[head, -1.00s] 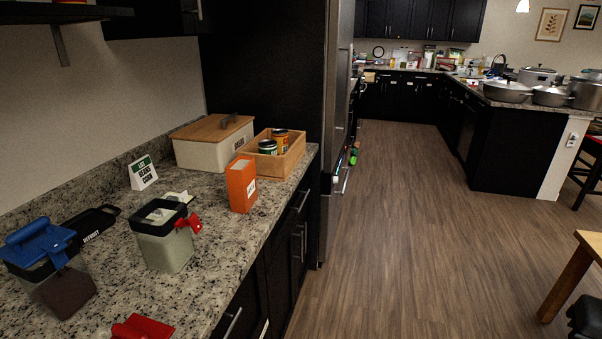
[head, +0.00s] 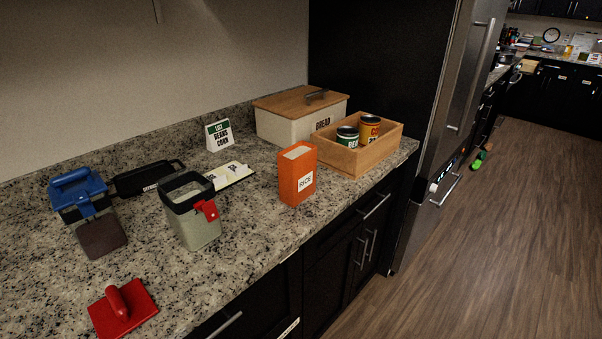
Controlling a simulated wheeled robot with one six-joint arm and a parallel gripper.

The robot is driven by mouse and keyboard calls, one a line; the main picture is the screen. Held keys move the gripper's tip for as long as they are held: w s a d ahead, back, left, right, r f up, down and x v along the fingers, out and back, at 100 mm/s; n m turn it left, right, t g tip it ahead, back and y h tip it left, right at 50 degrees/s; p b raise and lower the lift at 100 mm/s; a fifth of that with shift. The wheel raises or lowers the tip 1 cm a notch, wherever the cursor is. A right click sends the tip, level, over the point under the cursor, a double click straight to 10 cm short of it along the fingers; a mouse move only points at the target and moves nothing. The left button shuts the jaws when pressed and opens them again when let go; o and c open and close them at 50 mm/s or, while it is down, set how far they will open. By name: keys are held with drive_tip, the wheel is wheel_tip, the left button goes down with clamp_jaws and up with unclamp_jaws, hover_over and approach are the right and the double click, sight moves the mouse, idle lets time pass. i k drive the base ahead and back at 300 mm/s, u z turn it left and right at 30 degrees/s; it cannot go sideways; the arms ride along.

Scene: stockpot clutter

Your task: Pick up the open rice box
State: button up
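The rice box (head: 297,176) is an orange upright carton with a white label on its front. It stands on the speckled granite counter near the front edge, in front of the bread box and left of the wooden crate. Its top face looks pale; I cannot tell how far it is open. My gripper is not in view.
Around it are a wooden crate (head: 391,151) with two cans, a bread box (head: 283,123), a sign card (head: 219,135), a paper (head: 229,174), a canister with a red clip (head: 196,227), a blue-lidded canister (head: 97,231), a black tray (head: 146,178) and a red lid (head: 121,310).

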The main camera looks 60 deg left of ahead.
sight(296, 164)
drive_tip(key=u, duration=0.6)
drive_tip(key=i, duration=0.7)
drive_tip(key=u, duration=1)
drive_tip(key=i, duration=0.25)
drive_tip(key=u, duration=0.35)
